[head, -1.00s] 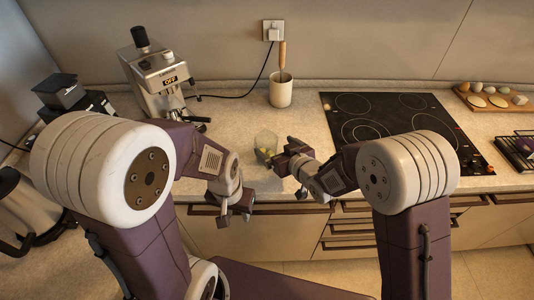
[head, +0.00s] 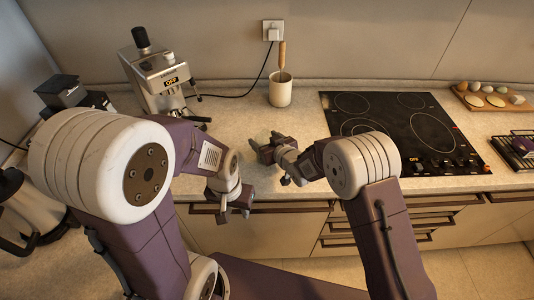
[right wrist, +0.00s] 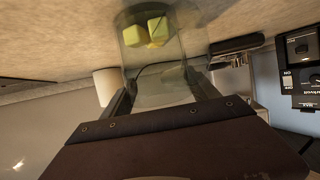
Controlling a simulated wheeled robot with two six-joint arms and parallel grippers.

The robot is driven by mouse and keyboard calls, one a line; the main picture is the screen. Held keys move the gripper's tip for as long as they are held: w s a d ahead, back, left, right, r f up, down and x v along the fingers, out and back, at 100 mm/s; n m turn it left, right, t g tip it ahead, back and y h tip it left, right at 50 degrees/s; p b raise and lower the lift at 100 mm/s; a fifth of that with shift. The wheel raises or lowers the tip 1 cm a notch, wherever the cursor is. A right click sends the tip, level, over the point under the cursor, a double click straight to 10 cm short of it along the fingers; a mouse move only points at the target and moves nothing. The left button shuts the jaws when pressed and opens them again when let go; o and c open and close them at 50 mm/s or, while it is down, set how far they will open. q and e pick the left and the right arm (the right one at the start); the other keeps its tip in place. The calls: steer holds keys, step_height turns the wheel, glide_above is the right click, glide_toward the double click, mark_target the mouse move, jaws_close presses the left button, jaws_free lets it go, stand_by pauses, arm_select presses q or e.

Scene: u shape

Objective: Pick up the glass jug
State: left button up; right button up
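The clear glass jug (right wrist: 150,85) holds yellow-green cubes and is seen close up in the right wrist view. In the head view the jug (head: 262,137) stands on the counter, mostly hidden behind my right gripper (head: 262,148). In the right wrist view the fingers of my right gripper (right wrist: 163,95) are spread, one on each side of the jug. I cannot tell whether they touch the glass. My left gripper (head: 235,211) hangs lower, in front of the counter's edge, empty, with its fingertips apart.
An espresso machine (head: 160,75) stands at the back left. A cream pot (head: 281,92) with a wooden-handled tool is behind the jug. A black hob (head: 400,125) lies to the right, with a wooden board (head: 485,108) of eggs beyond. Counter between pot and jug is clear.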

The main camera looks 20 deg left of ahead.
steer(key=c, duration=1)
step_height(320, 180, up, 28)
steer(key=p, duration=0.9)
